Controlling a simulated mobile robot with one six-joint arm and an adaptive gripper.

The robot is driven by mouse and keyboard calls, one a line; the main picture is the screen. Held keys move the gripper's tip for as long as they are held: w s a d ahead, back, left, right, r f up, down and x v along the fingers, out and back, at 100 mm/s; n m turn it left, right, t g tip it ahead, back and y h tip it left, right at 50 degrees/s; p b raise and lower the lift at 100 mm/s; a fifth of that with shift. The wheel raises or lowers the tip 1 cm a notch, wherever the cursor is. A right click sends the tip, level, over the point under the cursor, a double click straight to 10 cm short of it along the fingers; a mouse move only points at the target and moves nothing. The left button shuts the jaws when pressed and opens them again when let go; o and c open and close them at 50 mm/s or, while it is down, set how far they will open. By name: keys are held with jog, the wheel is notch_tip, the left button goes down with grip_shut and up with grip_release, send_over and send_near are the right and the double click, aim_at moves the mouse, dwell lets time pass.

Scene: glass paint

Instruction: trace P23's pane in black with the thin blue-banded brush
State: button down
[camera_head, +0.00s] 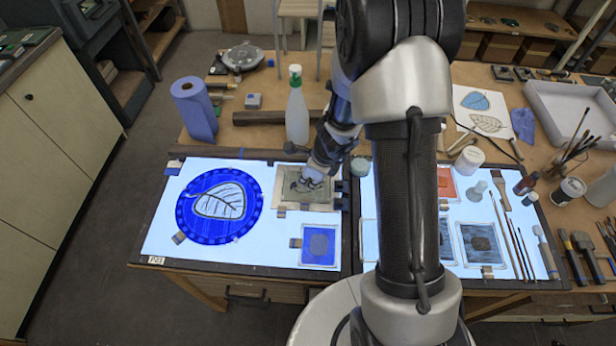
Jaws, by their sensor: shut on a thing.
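My gripper (306,184) is low over a grey-brown square piece (318,203) at the back right of the left light panel (268,235). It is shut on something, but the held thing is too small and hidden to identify. A round blue pane (211,207) with a pale leaf and dark leaf lines lies to its left. A small label (156,260) sits at that panel's front left corner; its writing is too small to read surely. Thin brushes (519,249) lie on the right light panel; their band colours cannot be made out.
A blue square pane (318,245) lies in front of my gripper. A white spray bottle (297,108) and a blue roll (194,109) stand behind the left panel. Jars, including a white one (468,160), and standing brushes (569,152) crowd the right. My arm hides the middle.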

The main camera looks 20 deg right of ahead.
jog(key=shift+w+d+p, duration=0.2)
jog(key=shift+d+p, duration=0.1)
jog(key=shift+d, duration=0.35)
jog(key=shift+s+d+f+b, duration=0.1)
jog(key=shift+s+d+b, duration=0.65)
jog(key=shift+d, duration=0.35)
jog(key=shift+s+d+f+b, duration=0.1)
jog(key=shift+s+d+b, duration=0.5)
jog(key=shift+s+d, duration=0.4)
jog(key=shift+w+a+r+b, duration=0.1)
jog(key=shift+w+a+b, duration=0.05)
jog(key=shift+a, duration=0.8)
jog(key=shift+w+a+b, duration=0.1)
jog(key=shift+a+b, duration=0.05)
jog(key=shift+a, duration=0.8)
jog(key=shift+w+a, duration=0.4)
jog(key=shift+a, duration=0.15)
dwell(1.0)
